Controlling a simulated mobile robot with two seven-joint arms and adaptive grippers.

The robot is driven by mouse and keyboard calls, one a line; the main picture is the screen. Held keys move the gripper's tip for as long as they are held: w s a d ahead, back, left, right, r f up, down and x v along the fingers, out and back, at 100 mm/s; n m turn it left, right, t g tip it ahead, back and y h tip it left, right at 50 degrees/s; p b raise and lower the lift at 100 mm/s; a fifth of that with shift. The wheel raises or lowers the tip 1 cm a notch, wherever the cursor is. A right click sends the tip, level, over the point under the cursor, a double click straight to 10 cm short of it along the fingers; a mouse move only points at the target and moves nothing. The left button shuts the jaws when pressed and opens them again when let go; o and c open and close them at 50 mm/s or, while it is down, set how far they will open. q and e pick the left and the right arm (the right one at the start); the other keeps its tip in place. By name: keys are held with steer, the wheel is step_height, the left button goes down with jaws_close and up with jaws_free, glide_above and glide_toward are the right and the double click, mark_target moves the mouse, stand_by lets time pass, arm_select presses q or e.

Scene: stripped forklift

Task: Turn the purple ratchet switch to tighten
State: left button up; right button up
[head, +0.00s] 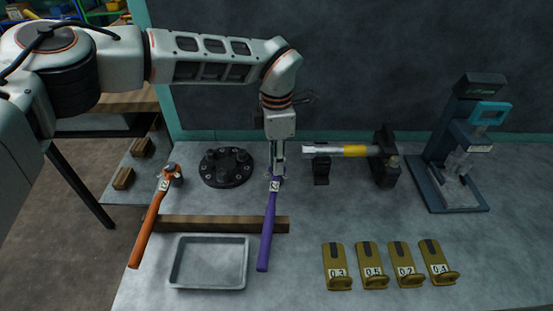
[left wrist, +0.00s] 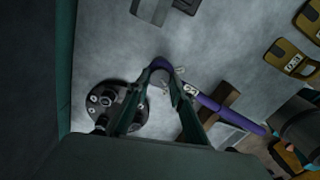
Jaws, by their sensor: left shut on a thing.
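The purple ratchet (head: 268,225) lies on the grey bench, its handle pointing towards the near edge and resting across a wooden bar. Its head is at the far end, under my left gripper (head: 277,168), which points straight down. In the left wrist view, the purple ratchet (left wrist: 226,112) runs to the lower right, and the fingers of my left gripper (left wrist: 162,78) are on either side of its round head. The left gripper is shut on the ratchet's head end. The small switch is hidden or too small to make out. My right gripper is not in view.
An orange ratchet (head: 149,225) leans on the wooden bar (head: 205,224) at left. A black bolted flange (head: 227,168) stands close left of my gripper. A grey tray (head: 209,285), a yellow-banded tool on a stand (head: 345,151), several numbered brackets (head: 371,278) and a blue-grey device (head: 457,190) surround it.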

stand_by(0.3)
arm_select(q)
steer(key=o, duration=1.1)
steer(key=shift+r, duration=0.1)
step_height(320, 180, up, 12)
